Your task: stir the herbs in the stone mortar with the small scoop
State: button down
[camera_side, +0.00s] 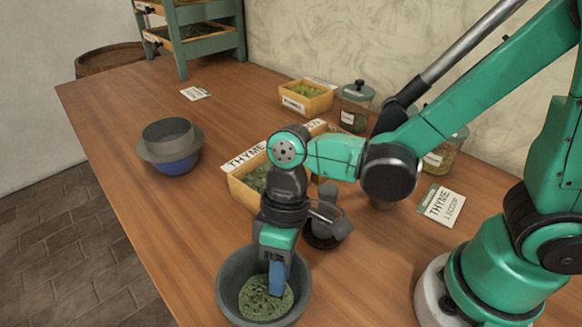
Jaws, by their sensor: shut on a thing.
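The stone mortar (226,290) is a dark grey round bowl near the front edge of the picture. Chopped green herbs (262,304) cover its bottom. My gripper (277,272) points down into the mortar from above, and its blue tip reaches down to the herbs. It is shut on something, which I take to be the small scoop. The scoop itself cannot be made out clearly; its bowl is hidden by the gripper tip or the herbs.
A wooden box of herbs labelled thyme (240,188) stands just behind my gripper. A grey metal object (328,222) stands close to its right. A blue bowl with a grey vessel (172,150) stands left. Jars (355,106) and a small herb box (305,98) stand behind.

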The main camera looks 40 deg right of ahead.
jog(key=shift+f, duration=0.15)
jog(key=c, duration=0.6)
grip_release()
jog(key=shift+c, duration=0.2)
jog(key=o, duration=0.3)
jog(key=d+r, duration=0.4)
jog(key=r, duration=0.2)
jog(key=shift+w+d+r, duration=0.25)
jog(key=shift+w+r, duration=0.05)
dwell(0.7)
